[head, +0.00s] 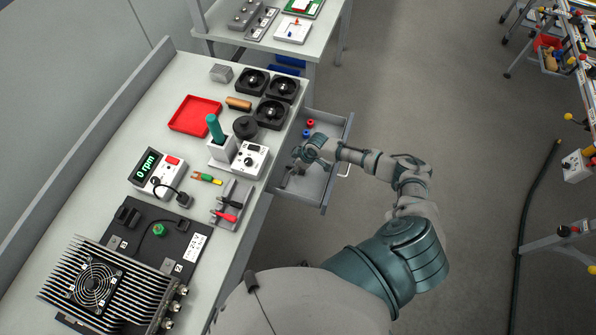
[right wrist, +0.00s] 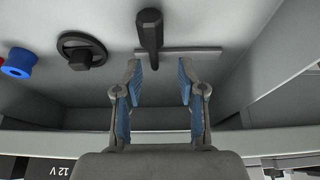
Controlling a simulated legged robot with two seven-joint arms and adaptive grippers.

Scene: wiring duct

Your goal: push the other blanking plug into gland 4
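My right gripper (head: 297,164) reaches down into the open drawer (head: 327,196). In the right wrist view the gripper (right wrist: 159,72) is open, with nothing between its blue-padded fingers. A black handle-like piece (right wrist: 150,30) and a dark ring with a square knob (right wrist: 82,52) lie beyond the fingertips. A blue flanged piece (right wrist: 17,63) is at the left edge; which of these is a blanking plug I cannot tell. Metal glands (head: 182,290) line the right side of the finned unit (head: 110,290); no gland number is readable. My left gripper is not in view.
The drawer's walls surround my right gripper.

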